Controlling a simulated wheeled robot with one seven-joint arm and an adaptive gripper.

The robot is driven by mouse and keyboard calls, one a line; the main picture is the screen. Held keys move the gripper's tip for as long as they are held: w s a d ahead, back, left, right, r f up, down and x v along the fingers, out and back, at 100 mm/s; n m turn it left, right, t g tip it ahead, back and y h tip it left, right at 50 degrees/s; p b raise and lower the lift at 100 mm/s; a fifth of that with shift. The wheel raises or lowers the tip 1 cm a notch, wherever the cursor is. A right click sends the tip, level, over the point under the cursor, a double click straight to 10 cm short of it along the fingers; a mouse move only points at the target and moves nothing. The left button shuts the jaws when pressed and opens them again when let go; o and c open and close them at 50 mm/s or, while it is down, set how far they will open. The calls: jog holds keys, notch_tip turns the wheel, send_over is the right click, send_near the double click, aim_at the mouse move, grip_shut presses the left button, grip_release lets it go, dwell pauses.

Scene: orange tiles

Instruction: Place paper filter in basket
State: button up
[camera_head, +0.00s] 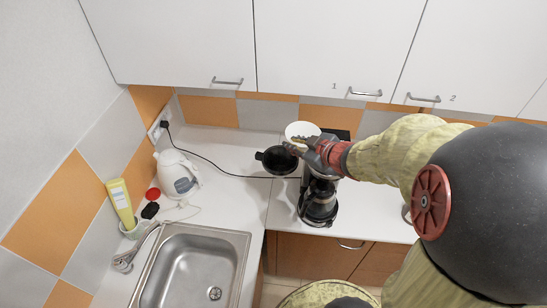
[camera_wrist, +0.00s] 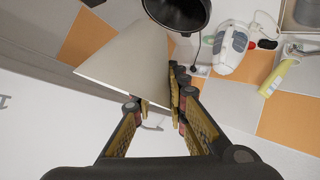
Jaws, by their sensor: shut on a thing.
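The white cone-shaped paper filter (camera_head: 302,130) is held in the air by my gripper (camera_head: 298,146) above the counter, by the coffee maker. In the wrist view the paper filter (camera_wrist: 128,62) sits between the fingertips of my gripper (camera_wrist: 158,100), which is shut on its edge. The black basket (camera_head: 277,160) with a handle is just left of and below the filter in the head view.
White wall cabinets (camera_head: 310,45) hang above. The counter between the kettle and basket is mostly clear.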

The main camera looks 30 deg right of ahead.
jog(key=w+a+f+b, duration=0.2)
jog(key=w+a+f, duration=0.1)
jog(key=w+f, duration=0.5)
notch_tip(320, 180, down, 3)
jog(key=shift+a+r+b, duration=0.15)
jog(key=shift+a+b, duration=0.1)
jog(key=shift+b, duration=0.05)
jog(key=shift+f+b, duration=0.4)
jog(key=shift+f, duration=0.05)
jog(key=shift+f, duration=0.2)
jog(key=o, duration=0.8)
jog(key=shift+o, duration=0.2)
jog(key=shift+r, duration=0.1)
